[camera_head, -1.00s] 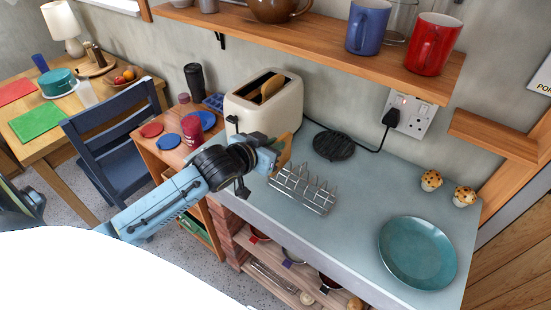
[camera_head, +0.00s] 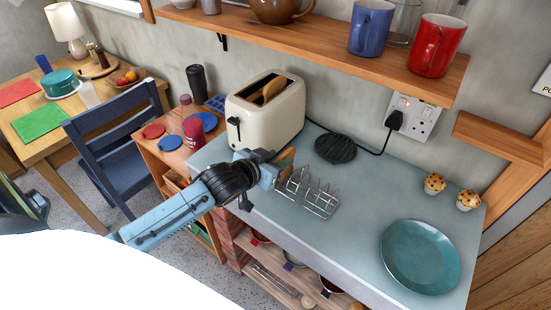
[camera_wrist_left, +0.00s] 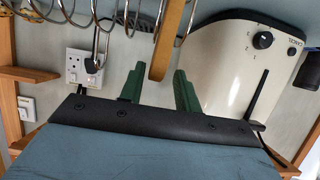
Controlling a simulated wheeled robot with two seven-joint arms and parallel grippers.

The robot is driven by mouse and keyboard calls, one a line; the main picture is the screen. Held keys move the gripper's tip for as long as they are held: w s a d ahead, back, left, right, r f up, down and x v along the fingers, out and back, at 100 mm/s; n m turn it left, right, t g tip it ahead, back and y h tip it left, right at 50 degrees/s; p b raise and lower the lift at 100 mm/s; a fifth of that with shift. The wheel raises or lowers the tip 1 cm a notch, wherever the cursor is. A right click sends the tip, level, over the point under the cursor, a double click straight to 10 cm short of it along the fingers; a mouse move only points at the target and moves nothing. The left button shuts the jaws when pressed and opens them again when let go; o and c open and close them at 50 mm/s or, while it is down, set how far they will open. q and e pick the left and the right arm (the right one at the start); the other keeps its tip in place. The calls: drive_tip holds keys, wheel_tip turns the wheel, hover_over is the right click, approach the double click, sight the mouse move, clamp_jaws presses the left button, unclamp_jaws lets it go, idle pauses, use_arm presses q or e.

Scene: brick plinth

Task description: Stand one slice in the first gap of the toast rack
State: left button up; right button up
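The wire toast rack (camera_head: 318,196) stands on the pale blue worktop; its wire loops also show at the top of the left wrist view (camera_wrist_left: 95,25). A browned slice (camera_head: 286,160) is upright at the rack's left end, edge-on in the left wrist view (camera_wrist_left: 166,42), among the wires. Whether its lower edge rests in the first gap is hidden. My left gripper (camera_head: 274,168) is at this slice, its green fingers (camera_wrist_left: 159,80) on either side with narrow gaps showing, so it looks slightly open. Another slice (camera_head: 272,90) sticks out of the cream toaster (camera_head: 268,120). My right gripper is out of view.
A teal plate (camera_head: 420,257) lies right of the rack, with two muffins (camera_head: 435,184) behind it. A dark round trivet (camera_head: 335,148) and a cable to the wall socket (camera_head: 412,118) are behind the rack. A shelf with mugs (camera_head: 375,25) overhangs the back.

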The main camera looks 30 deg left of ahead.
use_arm(q)
drive_tip(key=shift+r, duration=0.15)
drive_tip(key=d+v, duration=0.1)
drive_tip(key=v, duration=1.1)
drive_tip(key=shift+a, duration=0.45)
